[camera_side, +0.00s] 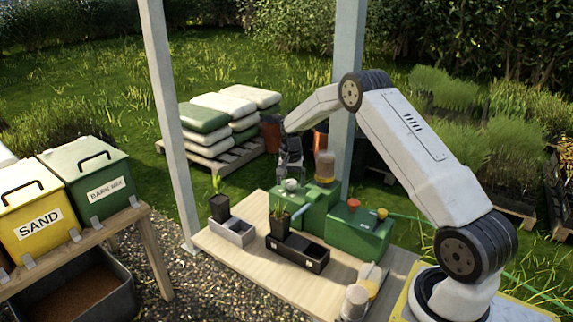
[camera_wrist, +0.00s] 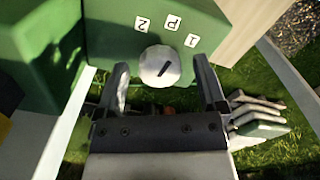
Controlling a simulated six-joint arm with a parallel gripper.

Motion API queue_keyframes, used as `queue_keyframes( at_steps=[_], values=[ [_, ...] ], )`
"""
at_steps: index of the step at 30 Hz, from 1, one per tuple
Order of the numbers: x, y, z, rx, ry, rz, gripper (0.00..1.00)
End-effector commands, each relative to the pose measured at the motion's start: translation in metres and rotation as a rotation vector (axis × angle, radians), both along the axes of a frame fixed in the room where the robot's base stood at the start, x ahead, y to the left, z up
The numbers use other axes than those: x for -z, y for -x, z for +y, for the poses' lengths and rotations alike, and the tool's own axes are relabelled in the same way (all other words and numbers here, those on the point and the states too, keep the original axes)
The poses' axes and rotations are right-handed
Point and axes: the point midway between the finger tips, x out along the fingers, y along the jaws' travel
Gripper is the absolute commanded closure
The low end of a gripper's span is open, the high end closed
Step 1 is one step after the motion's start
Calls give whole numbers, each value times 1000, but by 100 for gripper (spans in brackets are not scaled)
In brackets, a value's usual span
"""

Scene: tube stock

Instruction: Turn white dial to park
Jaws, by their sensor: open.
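The white dial (camera_wrist: 158,62) sits on the green machine (camera_wrist: 110,35), with a short black mark on its face slanting toward the upper right in the wrist view. Labels 2 (camera_wrist: 142,23), P (camera_wrist: 173,22) and 1 (camera_wrist: 192,40) stand beyond it, P between the other two. My gripper (camera_wrist: 160,68) is open, with one finger on each side of the dial and a visible gap to it on both sides. In the side view my gripper (camera_side: 291,160) points down just above the small dial (camera_side: 291,184). I cannot tell its exact height over it.
A black tray (camera_side: 300,260), a grey tray (camera_side: 232,231) and potted plants stand in front on the wooden table (camera_side: 260,275). A post (camera_side: 347,60) rises behind.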

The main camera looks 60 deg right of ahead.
Motion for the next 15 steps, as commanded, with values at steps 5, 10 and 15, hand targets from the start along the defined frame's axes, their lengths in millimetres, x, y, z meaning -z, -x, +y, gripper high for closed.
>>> queue_keyframes(
  at_steps=[5,10,15],
  values=[
    [0,0,0,0,0,0,10],
    [0,0,0,0,0,0,64],
    [0,0,0,0,0,0,100]
  ],
)
